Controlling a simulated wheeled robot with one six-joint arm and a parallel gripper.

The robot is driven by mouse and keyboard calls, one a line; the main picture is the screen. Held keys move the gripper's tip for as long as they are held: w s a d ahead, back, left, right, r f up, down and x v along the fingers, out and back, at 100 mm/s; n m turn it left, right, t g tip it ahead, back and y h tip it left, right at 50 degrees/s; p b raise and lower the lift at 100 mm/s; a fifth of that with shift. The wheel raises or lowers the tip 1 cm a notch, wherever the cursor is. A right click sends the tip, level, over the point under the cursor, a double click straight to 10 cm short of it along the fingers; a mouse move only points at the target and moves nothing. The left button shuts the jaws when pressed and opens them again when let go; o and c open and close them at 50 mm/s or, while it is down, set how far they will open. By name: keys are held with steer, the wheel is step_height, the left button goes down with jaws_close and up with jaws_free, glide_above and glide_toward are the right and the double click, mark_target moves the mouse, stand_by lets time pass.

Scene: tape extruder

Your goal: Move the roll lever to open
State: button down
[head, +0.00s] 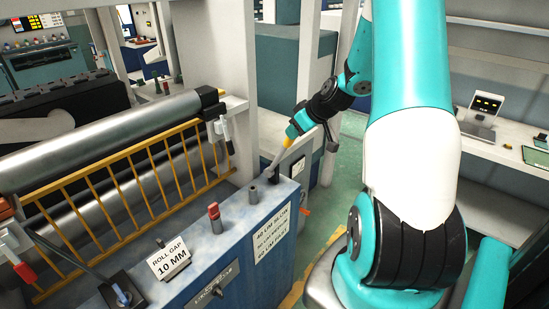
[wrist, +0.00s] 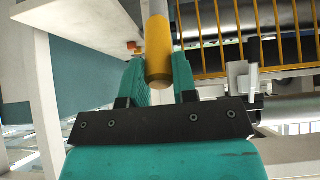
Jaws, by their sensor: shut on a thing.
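The lever I take to be the roll lever (head: 275,163) has a grey shaft and a yellow grip. It rises tilted to the right from the far end of the blue cabinet top (head: 235,212) in the head view. My gripper (head: 291,134) is at its upper end, with the yellow grip (wrist: 158,62) between the teal fingers in the wrist view. My gripper (wrist: 160,78) is shut on it. The lever's marked positions cannot be read.
Left of the cabinet are metal rollers (head: 105,142) behind a yellow guard rail (head: 130,187). A red-topped knob (head: 214,212) and a "ROLL GAP 10 MM" sign (head: 169,259) stand on the cabinet. A white post (head: 236,80) stands close by. Green floor is open at the right.

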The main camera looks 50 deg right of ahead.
steer(key=shift+s+d+f+b, duration=0.1)
steer(key=shift+s+f+b, duration=0.35)
steer(key=shift+s, duration=0.3)
steer(key=shift+s+f+b, duration=0.35)
steer(key=shift+s+f, duration=0.05)
steer(key=shift+s, duration=0.35)
steer(key=s+f+b, duration=0.4)
steer(key=b, duration=0.1)
steer(key=shift+s+d+f, duration=0.2)
steer(key=shift+s, duration=0.2)
steer(key=shift+f, duration=0.1)
steer(key=shift+s+d+f+b, duration=0.1)
steer(key=shift+s+f+b, duration=0.4)
steer(key=shift+f+b, duration=0.35)
steer(key=c, duration=0.8)
jaws_free()
steer(key=shift+r, duration=0.2)
